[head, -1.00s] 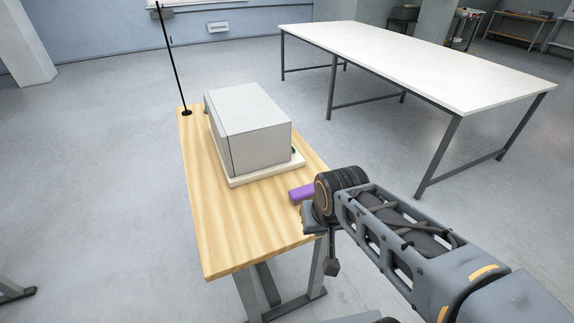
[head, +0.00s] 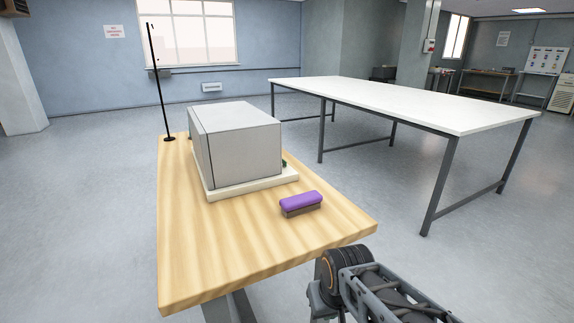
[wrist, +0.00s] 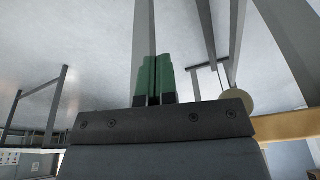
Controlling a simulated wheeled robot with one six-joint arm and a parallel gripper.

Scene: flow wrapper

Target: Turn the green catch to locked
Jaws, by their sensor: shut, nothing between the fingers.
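A grey box-shaped machine (head: 240,150) stands on a cream base (head: 262,185) on the wooden table. A small dark green part (head: 284,163) shows at the machine's right side, mostly hidden behind its edge. It may be the green catch; its position cannot be read. My gripper (wrist: 153,82) shows in the wrist view with its two green fingers together and nothing between them. It is clear of the machine. In the head view my arm is low at the right, in front of the table's near right corner, and the fingertips are not visible.
A purple-topped brush or block (head: 301,203) lies on the wooden table (head: 225,245), right of the machine. A thin black pole (head: 159,85) stands at the table's far left corner. A long white table (head: 410,103) stands behind to the right, with open floor between.

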